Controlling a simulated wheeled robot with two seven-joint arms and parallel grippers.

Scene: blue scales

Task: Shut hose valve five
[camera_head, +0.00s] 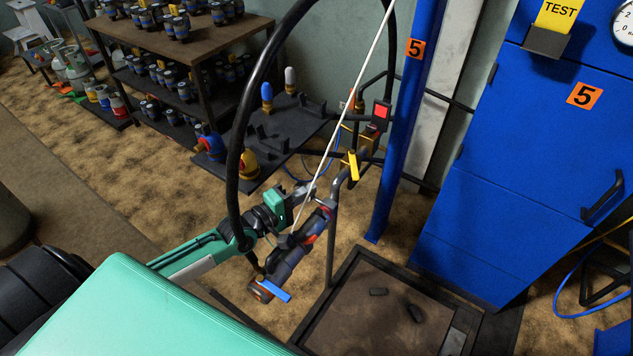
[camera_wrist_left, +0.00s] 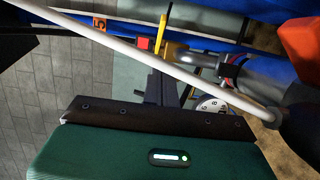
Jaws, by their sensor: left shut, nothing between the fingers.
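A yellow valve lever (camera_head: 352,165) sits on the grey pipework beside the blue post marked 5; it also shows in the left wrist view (camera_wrist_left: 162,32). A blue lever (camera_head: 273,291) is on the lower end of a dark hose fitting (camera_head: 290,258) that hangs at the pipe. I cannot tell for certain which lever is hose valve five. My left gripper (camera_head: 309,190) is shut and empty, below and left of the yellow lever and apart from it. A white line crosses in front of it, and its fingers are partly hidden. My right gripper is in neither view.
A thick black hose (camera_head: 240,120) arches over my left arm. A blue post (camera_head: 405,110) and blue cabinet (camera_head: 510,170) stand to the right. A dark-framed floor tray (camera_head: 335,325) lies below. A shelf of fittings (camera_head: 190,45) stands behind left.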

